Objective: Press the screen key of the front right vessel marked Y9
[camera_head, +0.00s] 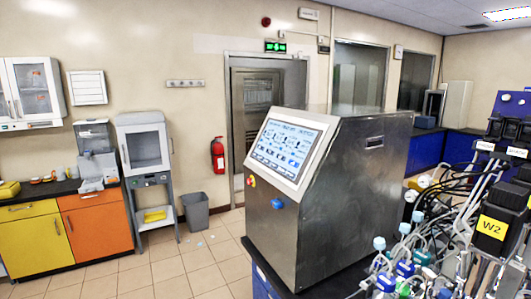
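A steel console (340,195) stands right of the middle, with a tilted touch screen (286,147) facing left. The screen shows blue and white graphics with several small keys, too small to read, so I cannot tell which one is marked Y9. Neither of my grippers shows in this view.
The console's face has a blue knob (277,204) and a small red and yellow button (251,181). Tubes and coloured caps (405,268) crowd the lower right. Open tiled floor (170,272) lies to the left, with a grey bin (196,210) and cabinets (35,238) by the wall.

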